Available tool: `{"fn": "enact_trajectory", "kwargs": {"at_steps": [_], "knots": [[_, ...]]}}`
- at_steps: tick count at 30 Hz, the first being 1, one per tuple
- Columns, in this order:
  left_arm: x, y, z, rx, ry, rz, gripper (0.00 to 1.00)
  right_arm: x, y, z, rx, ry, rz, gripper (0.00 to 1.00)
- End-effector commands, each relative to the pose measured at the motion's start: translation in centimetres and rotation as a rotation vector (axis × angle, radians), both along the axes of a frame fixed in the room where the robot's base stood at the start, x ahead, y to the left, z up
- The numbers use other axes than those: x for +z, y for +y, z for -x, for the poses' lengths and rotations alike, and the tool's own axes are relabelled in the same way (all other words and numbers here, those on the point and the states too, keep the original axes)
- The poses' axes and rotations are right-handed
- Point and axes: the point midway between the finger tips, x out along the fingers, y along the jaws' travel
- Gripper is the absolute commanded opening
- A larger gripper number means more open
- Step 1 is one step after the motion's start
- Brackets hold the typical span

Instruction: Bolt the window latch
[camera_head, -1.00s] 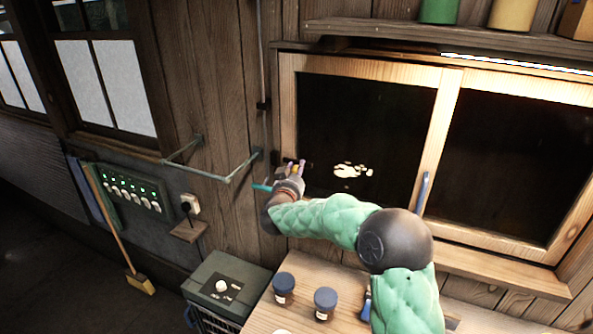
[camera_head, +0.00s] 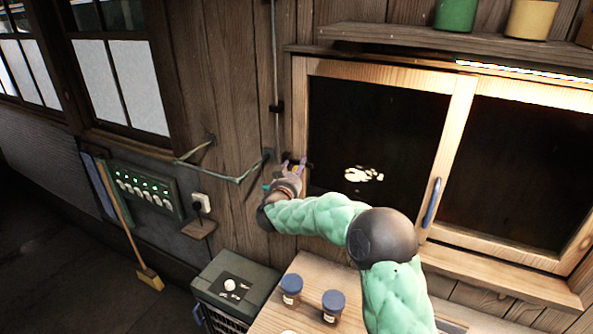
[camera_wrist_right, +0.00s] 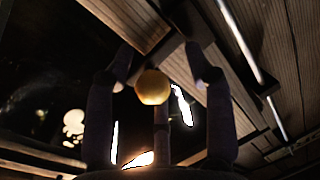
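The wooden window (camera_head: 300,110) has a dark pane and a blue handle (camera_head: 432,203) on its middle stile. A small dark latch fitting (camera_head: 308,167) sits at its left stile, mostly hidden by my right gripper. My right gripper (camera_head: 294,165) is at this left edge, purple fingertips toward the latch. In the right wrist view, a round yellow knob (camera_wrist_right: 152,87) shows between the spread fingers of my right gripper (camera_wrist_right: 158,62), with gaps on both sides. Whether any part touches it is unclear. My left gripper is not in view.
A bent green metal bracket (camera_head: 236,181) sticks out from the wall left of the gripper. Below are a wooden bench (camera_head: 270,318) with dark jars (camera_head: 333,305) and a green box (camera_head: 215,270). A shelf (camera_head: 400,40) runs above the window.

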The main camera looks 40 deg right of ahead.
Motion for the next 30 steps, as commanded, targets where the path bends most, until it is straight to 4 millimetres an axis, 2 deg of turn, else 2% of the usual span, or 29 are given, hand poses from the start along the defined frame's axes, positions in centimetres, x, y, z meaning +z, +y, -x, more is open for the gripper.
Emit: {"fn": "enact_trajectory", "kwargs": {"at_steps": [7,11,24,30], "knots": [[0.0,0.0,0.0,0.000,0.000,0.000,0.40,-0.1,0.1,0.2,-0.002,0.001,-0.002,0.54],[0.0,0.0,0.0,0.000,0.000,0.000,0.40,-0.1,1.0,0.8,0.001,0.003,-0.002,0.54],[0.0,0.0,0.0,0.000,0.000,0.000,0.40,-0.1,7.5,5.8,0.002,0.001,-0.001,0.54],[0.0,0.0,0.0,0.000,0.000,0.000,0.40,-0.1,9.1,7.1,0.000,0.001,-0.002,0.54]]}}
